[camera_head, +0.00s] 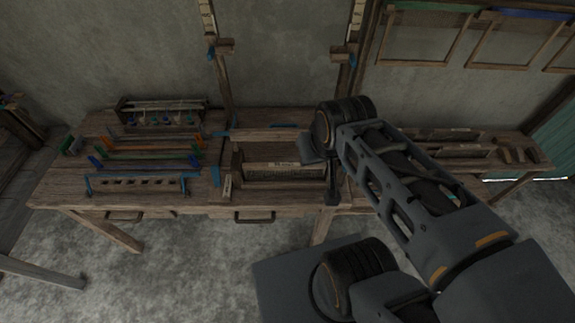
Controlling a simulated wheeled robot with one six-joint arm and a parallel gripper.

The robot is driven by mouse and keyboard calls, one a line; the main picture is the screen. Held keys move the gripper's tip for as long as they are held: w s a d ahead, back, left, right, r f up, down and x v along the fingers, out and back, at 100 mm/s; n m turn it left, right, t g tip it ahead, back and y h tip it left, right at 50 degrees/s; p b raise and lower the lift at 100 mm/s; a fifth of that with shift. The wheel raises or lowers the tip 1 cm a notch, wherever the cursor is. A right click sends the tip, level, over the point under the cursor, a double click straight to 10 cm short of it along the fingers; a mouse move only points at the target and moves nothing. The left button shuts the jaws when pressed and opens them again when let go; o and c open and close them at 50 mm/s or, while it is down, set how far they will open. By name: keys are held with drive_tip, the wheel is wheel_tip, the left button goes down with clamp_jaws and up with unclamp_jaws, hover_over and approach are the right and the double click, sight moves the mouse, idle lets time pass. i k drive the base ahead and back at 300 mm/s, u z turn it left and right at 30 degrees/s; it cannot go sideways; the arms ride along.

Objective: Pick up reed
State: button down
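What looks like the reed (283,173), a wide, low wooden piece with fine comb-like lines and a pale label on its upper edge, stands near the front middle of the wooden bench (80,196). My gripper (331,193) is just right of its right end and points down; part of that end is hidden behind it. The fingers are small and dark, and I cannot tell whether they are open or shut. I see nothing held in them.
Racks with blue, green and orange parts (148,155) fill the bench's left side. Two wooden posts (223,75) rise behind the middle. A lower bench (530,168) with slotted wooden pieces stands at the right. Frames hang on the wall (415,62).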

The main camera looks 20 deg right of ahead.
sight(279, 167)
drive_tip(key=u, duration=0.4)
drive_tip(key=k, duration=0.5)
drive_tip(key=u, duration=1.05)
drive_tip(key=i, duration=0.85)
drive_tip(key=z, duration=0.6)
